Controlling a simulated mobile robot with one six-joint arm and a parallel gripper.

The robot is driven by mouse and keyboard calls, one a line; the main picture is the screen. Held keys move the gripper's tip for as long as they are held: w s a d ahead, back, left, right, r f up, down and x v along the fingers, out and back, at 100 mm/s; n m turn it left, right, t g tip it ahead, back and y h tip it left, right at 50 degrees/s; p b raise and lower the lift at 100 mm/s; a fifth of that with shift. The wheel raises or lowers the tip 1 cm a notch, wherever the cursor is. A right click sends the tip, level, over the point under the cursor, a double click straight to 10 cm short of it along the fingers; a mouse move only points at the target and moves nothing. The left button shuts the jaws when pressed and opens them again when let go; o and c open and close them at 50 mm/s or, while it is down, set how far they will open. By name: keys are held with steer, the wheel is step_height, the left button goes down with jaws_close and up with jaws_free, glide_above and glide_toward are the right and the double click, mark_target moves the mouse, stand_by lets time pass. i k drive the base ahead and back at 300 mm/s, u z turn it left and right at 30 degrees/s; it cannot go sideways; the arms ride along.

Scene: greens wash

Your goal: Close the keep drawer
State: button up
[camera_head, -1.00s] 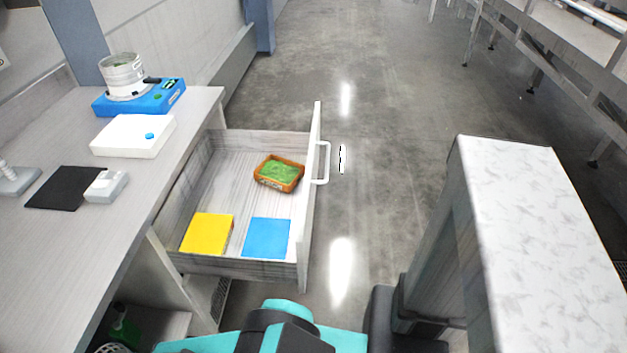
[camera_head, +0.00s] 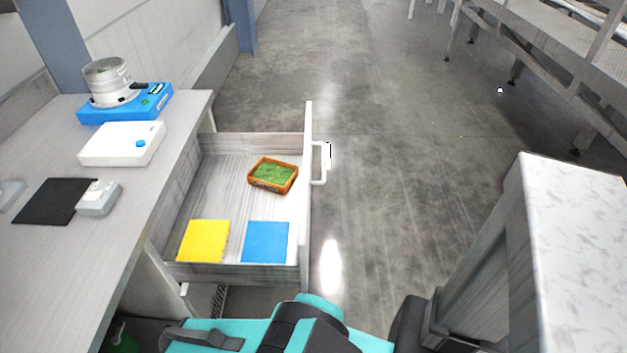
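The drawer (camera_head: 240,272) is pulled out from the pale counter on the left and stands wide open. Its front panel (camera_head: 308,200) faces right and carries a white bar handle (camera_head: 321,180). Inside lie an orange tray with green contents (camera_head: 273,175), a flat yellow square (camera_head: 203,241) and a flat blue square (camera_head: 266,242). I see no label that names the drawer. My gripper is not in view; only teal and dark parts of my own body show at the bottom edge.
The counter (camera_head: 85,265) holds a blue device (camera_head: 135,104) with a metal pot (camera_head: 110,84), a white box (camera_head: 122,145) and a black mat (camera_head: 55,201). A pale-topped block (camera_head: 578,225) stands at right. The floor (camera_head: 400,150) right of the drawer is clear.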

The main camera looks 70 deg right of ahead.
mark_target(210, 182)
steer(key=z, duration=0.1)
steer(key=k, duration=1.5)
steer(key=z, duration=1.3)
steer(key=i, duration=1)
steer(key=u, duration=0.1)
